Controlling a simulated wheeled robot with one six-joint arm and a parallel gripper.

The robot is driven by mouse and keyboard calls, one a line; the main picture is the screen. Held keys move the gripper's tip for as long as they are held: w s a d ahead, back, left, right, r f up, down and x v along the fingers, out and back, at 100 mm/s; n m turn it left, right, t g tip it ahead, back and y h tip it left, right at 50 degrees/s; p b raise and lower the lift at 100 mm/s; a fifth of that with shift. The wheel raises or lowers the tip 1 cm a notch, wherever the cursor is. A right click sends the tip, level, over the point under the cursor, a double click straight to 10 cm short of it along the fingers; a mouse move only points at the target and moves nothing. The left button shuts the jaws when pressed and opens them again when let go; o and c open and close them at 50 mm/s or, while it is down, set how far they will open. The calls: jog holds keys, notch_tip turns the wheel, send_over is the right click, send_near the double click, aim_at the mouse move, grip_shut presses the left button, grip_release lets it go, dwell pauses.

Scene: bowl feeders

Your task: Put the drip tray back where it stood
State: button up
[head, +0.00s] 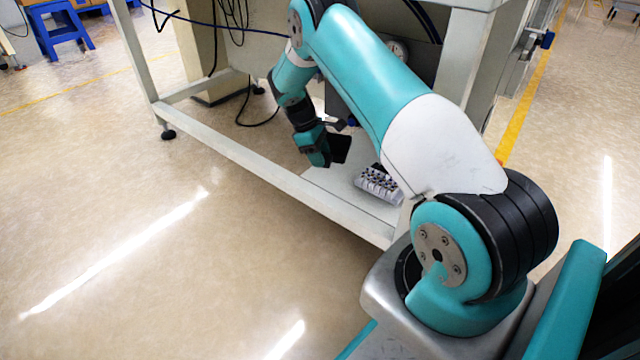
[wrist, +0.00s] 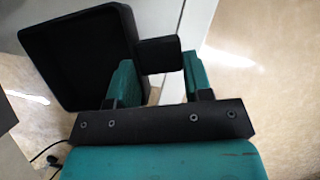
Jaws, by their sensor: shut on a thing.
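The drip tray (wrist: 85,52) is a black, shallow, square tray with a raised rim and a short tab. It fills the upper left of the wrist view. My gripper (wrist: 160,80) is shut on the tab, which sits between its two teal fingers. In the head view the drip tray (head: 340,149) shows as a small dark piece beside my gripper (head: 322,158), low under the machine bench. The tray looks tilted in the wrist view. Whether it touches the shelf below cannot be told.
A white low shelf (head: 345,186) lies between the bench legs, with a grey rack of small dark parts (head: 379,184) on it. A white frame beam (head: 270,178) runs along the front. Cables (head: 240,40) hang behind.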

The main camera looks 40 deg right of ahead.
jog(key=shift+f+b, duration=1.55)
jog(key=shift+f, duration=2.05)
jog(key=shift+f, duration=0.15)
jog(key=o, duration=1)
